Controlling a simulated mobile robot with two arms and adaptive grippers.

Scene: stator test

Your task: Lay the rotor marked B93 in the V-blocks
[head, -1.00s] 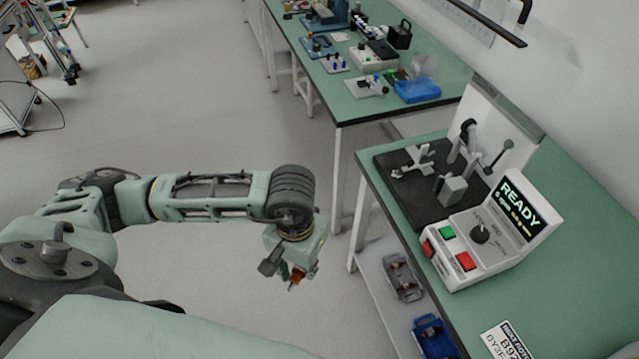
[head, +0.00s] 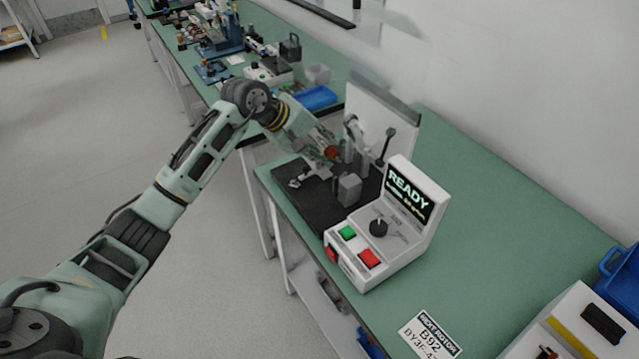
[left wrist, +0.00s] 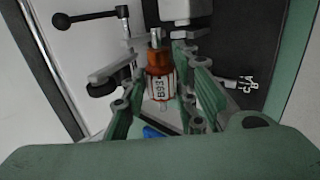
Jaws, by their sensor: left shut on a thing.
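The rotor (left wrist: 160,88) has a copper-orange winding and a white label that reads B93 in the left wrist view. My left gripper (left wrist: 152,100) is shut on it, with a finger on each side. In the head view the gripper (head: 322,143) is at the far side of the test fixture, and the rotor's orange part (head: 331,153) shows at its tip. The fixture's black base plate (head: 312,208) bears grey blocks and posts, with a grey block (head: 347,189) at the near side. I cannot tell whether the rotor touches the V-blocks. My right gripper is not in view.
The tester box (head: 385,235) with a READY screen stands right in front of the fixture. A lever with a black knob (head: 390,132) rises behind. A "next rotor" card (head: 430,335) lies near the front edge.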

